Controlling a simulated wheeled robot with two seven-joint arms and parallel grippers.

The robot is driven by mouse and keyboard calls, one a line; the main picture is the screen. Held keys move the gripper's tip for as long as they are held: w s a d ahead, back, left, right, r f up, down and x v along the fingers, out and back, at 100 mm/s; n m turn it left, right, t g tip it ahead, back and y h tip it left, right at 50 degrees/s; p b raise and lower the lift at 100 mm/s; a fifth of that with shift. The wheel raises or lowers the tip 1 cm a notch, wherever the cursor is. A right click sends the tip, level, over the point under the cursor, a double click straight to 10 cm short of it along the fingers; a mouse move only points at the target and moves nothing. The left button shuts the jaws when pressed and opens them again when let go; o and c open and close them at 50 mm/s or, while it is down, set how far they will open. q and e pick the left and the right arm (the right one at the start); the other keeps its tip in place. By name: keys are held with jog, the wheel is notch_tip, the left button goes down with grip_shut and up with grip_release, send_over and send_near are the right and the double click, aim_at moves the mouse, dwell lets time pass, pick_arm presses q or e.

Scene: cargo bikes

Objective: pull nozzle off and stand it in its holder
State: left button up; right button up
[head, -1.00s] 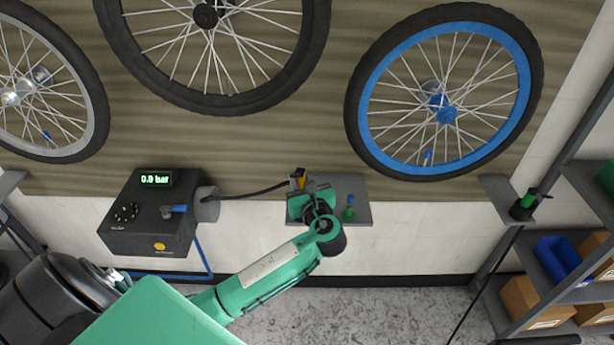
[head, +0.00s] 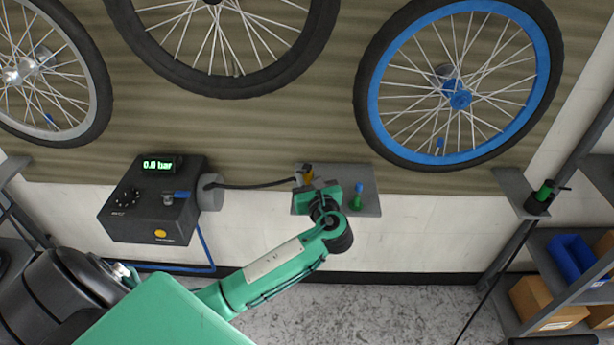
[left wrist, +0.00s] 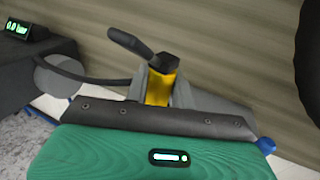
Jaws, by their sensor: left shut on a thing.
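The nozzle (head: 307,174) has a yellow body with a black lever top, at the end of a black hose, over the left part of a grey shelf plate (head: 370,180). In the left wrist view the yellow nozzle (left wrist: 160,88) stands between grey fingers, its black lever pointing up and left. My left gripper (head: 318,191) is shut on it. The gripper hides the nozzle's lower end, so I cannot tell what it is seated on. A small green piece with a blue cap (head: 357,198) stands on the plate to the right. My right gripper is not in view. I cannot identify the holder for certain.
A black pump box (head: 150,222) reading 0.0 bar hangs at left, with the hose running from its grey drum (head: 209,192). A bracket (head: 515,188) at right bears a green and black fitting (head: 543,196). Wheels hang above. Shelving with boxes stands at right.

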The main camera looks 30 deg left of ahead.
pick_arm(q)
jog(key=shift+f+p, duration=0.25)
jog(key=shift+p, duration=0.15)
dwell(0.5)
jog(key=shift+f+p, duration=0.1)
jog(key=shift+p, duration=0.4)
jog(key=shift+f+p, duration=0.15)
jog(key=shift+p, duration=0.25)
dwell(0.4)
jog(key=shift+f, duration=0.4)
dwell(0.3)
jog(key=shift+f, duration=0.45)
